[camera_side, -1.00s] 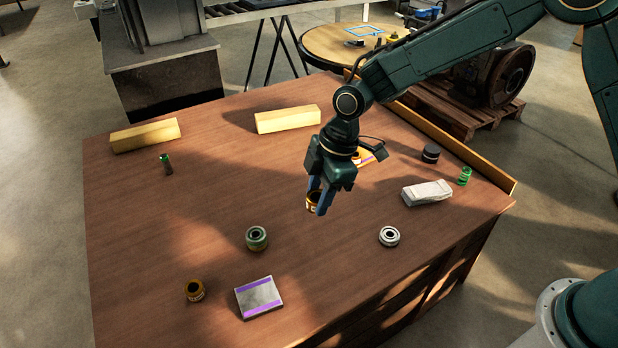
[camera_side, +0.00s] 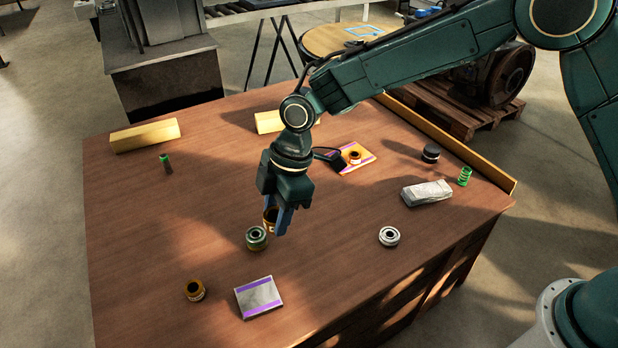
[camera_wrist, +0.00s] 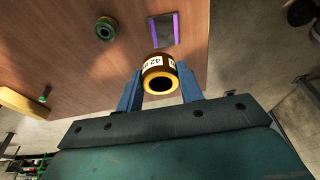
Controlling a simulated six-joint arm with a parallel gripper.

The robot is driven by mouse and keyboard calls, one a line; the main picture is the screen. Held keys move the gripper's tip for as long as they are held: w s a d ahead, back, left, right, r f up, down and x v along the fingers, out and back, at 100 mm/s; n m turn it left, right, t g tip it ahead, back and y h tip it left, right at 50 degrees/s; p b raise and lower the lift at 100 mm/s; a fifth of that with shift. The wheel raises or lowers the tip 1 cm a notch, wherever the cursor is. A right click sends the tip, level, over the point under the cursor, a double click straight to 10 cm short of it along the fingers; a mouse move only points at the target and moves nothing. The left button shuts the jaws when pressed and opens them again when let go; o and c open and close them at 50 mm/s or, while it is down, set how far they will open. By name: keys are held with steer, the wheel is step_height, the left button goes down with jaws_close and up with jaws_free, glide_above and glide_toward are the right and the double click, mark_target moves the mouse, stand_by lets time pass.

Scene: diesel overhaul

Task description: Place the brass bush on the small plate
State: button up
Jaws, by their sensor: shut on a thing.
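My gripper (camera_side: 279,227) is shut on a brass-and-brown bush (camera_side: 268,220), held above the table behind the green ring. In the wrist view the bush (camera_wrist: 158,66) sits between the blue fingers, with a golden rim, dark bore and white label with dark characters. A small grey plate with purple stripes (camera_side: 258,297) lies bare at the table's front; it also shows in the wrist view (camera_wrist: 163,31). Another small brass ring (camera_side: 355,157) sits on an orange plate with purple edges (camera_side: 349,171).
A green ring (camera_side: 257,238) stands close to my gripper. A pale metal ring (camera_side: 389,236), white block (camera_side: 427,193), green spring (camera_side: 464,176) and black cap (camera_side: 431,153) are at right. Yellow blocks (camera_side: 145,136) lie at the back. The left-middle table is mostly clear.

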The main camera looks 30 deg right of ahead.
steer(key=s+a, duration=0.1)
steer(key=a, duration=0.3)
glide_above(268, 291)
steer(key=d, duration=0.1)
steer(key=shift+n, duration=0.3)
step_height(268, 291, down, 15)
steer(key=shift+f, duration=0.1)
steer(key=shift+f, duration=0.1)
steer(key=shift+f, duration=2.05)
steer(key=shift+f, duration=0.2)
steer(key=o, duration=1.1)
steer(key=shift+o, duration=0.2)
steer(key=shift+r, duration=0.1)
steer(key=v, duration=1.2)
